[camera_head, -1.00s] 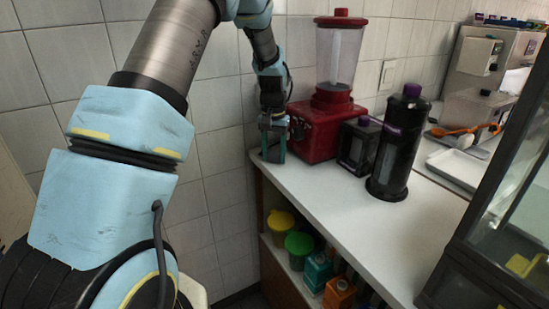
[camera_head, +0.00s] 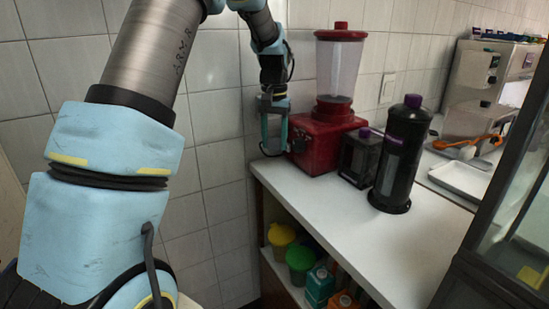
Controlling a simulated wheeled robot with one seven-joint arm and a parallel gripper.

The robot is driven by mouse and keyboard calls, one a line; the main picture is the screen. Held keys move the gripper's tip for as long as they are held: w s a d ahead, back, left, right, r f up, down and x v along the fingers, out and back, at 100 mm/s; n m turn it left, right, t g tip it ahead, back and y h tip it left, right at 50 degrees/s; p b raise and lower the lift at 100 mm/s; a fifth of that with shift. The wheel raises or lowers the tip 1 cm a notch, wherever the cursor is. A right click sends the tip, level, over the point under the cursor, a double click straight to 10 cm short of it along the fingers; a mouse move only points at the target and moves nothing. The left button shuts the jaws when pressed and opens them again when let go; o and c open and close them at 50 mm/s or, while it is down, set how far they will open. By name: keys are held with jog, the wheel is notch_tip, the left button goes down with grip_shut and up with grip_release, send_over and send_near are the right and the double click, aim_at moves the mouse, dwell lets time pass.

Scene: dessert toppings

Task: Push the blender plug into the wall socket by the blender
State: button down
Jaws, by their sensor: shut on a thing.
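The red blender (camera_head: 326,143), with a clear jar and red lid, stands upright at the back left of the counter. My gripper (camera_head: 273,148) points down just left of its base, near the tiled wall and above the counter's left end. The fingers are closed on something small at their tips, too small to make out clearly. A thin dark cord (camera_head: 266,153) curves at the fingertips toward the blender base, so the held thing appears to be the blender plug. A pale wall socket plate (camera_head: 387,88) is on the tiles to the right of the blender jar.
A small dark box-shaped container (camera_head: 359,157) and a tall black dispenser (camera_head: 401,158) stand right of the blender. The white counter (camera_head: 318,200) is clear in front. Lidded tubs (camera_head: 299,258) and cartons sit on the shelf below. A glass-sided cabinet (camera_head: 505,220) borders the right.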

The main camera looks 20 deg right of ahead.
jog(key=d+r+n+p, duration=0.4)
jog(key=r+n+p, duration=0.4)
jog(key=n+p, duration=0.2)
jog(key=shift+w+a+p, duration=0.2)
jog(key=shift+w+a, duration=0.1)
jog(key=shift+w, duration=0.55)
jog(key=shift+w+a+p, duration=0.15)
jog(key=shift+w+a, duration=0.1)
jog(key=shift+w, duration=0.65)
jog(key=shift+w+a+p, duration=0.2)
jog(key=shift+w+a, duration=0.1)
jog(key=shift+w, duration=0.55)
jog(key=shift+w+a+p, duration=0.15)
jog(key=shift+w+p, duration=0.4)
jog(key=shift+w, duration=0.05)
jog(key=shift+c, duration=0.9)
grip_release()
